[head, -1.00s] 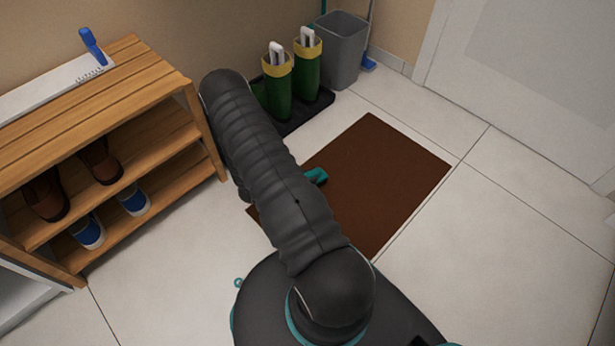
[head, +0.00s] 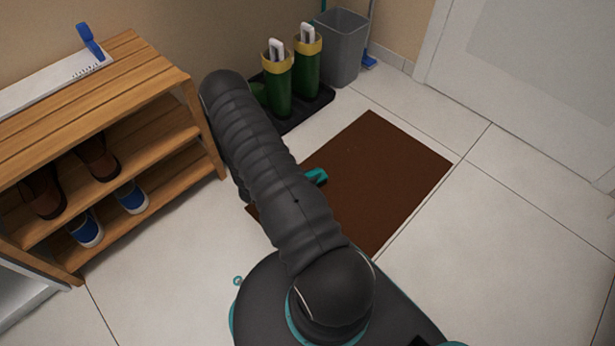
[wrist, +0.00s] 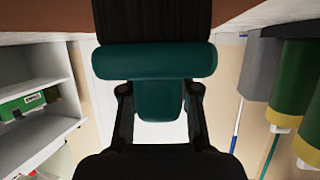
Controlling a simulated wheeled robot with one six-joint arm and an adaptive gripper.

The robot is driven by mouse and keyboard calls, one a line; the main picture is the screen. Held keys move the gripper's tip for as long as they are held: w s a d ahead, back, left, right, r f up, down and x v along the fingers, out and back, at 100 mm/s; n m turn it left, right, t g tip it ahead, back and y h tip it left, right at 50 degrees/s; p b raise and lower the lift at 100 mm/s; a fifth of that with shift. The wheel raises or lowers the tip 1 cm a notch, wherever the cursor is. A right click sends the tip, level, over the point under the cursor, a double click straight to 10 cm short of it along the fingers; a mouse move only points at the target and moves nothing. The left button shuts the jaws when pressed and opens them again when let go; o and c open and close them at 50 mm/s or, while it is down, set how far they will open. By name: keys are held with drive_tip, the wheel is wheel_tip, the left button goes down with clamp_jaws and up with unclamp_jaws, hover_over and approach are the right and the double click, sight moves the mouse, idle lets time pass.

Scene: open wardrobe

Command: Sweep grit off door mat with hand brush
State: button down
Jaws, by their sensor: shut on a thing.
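The brown door mat (head: 390,170) lies flat on the tiled floor, partly hidden by my arm. It also shows as a brown strip along the top edge of the wrist view (wrist: 50,17). The hand brush (wrist: 155,62) has a teal body and dark bristles. My gripper (wrist: 160,92) is shut on its teal handle, one finger on each side. The bristle end points at the mat; I cannot tell whether it touches. In the head view a teal bit of the brush (head: 317,177) shows beside my arm over the mat; my gripper is hidden there. I cannot make out any grit.
A wooden shoe rack (head: 150,95) with shoes stands left, a blue object (head: 89,42) on top. Green boots (head: 307,70) stand in a black tray (head: 312,108), a grey bin (head: 343,48) behind. A white door (head: 530,80) is at right. Floor right of the mat is clear.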

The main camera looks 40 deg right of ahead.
sight(315, 171)
drive_tip(key=shift+f, duration=0.25)
drive_tip(key=shift+d, duration=0.1)
drive_tip(key=shift+w+d+r+b, duration=0.15)
drive_tip(key=shift+d+b, duration=0.3)
drive_tip(key=shift+d, duration=1.3)
drive_tip(key=shift+w+d+f+b, duration=0.1)
drive_tip(key=shift+w+d+b, duration=0.05)
drive_tip(key=shift+d, duration=1.65)
drive_tip(key=shift+w+d+f+b, duration=0.1)
drive_tip(key=shift+w+d+b, duration=0.05)
drive_tip(key=shift+d, duration=1.6)
